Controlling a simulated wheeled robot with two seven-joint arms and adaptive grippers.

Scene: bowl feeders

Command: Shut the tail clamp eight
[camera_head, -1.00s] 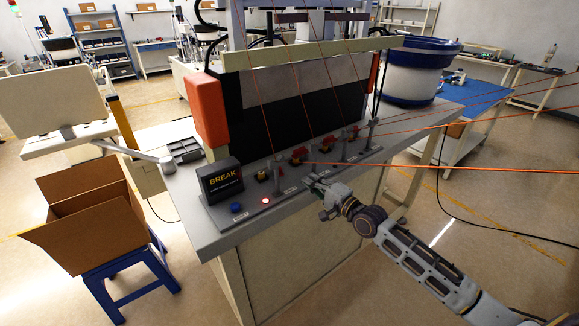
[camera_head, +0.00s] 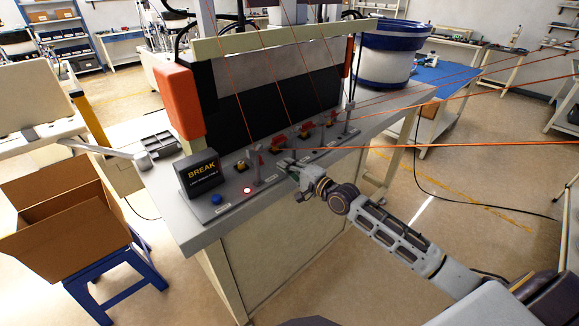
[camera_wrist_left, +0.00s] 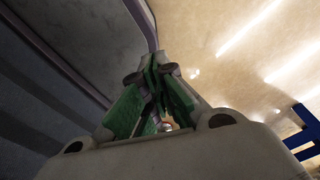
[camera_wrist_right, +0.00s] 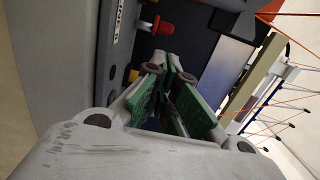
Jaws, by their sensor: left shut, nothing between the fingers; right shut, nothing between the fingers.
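Several small clamps with red and yellow parts sit in a row on the bench-top panel. Red-handled ones (camera_head: 279,140) (camera_head: 305,131) stand in the head view's middle, and a yellow one (camera_head: 240,165) is farther left. I cannot tell which is tail clamp eight. My right gripper (camera_head: 287,164) is shut and empty at the panel's front edge, just in front of the red-handled clamps. In the right wrist view its closed fingers (camera_wrist_right: 170,64) lie below a red lever (camera_wrist_right: 163,27), seemingly apart from it. My left gripper (camera_wrist_left: 152,62) is shut and empty, seen only in the left wrist view.
Orange lines (camera_head: 440,146) stretch across from the bench to the right. A cardboard box (camera_head: 60,225) stands on a blue stool (camera_head: 118,280).

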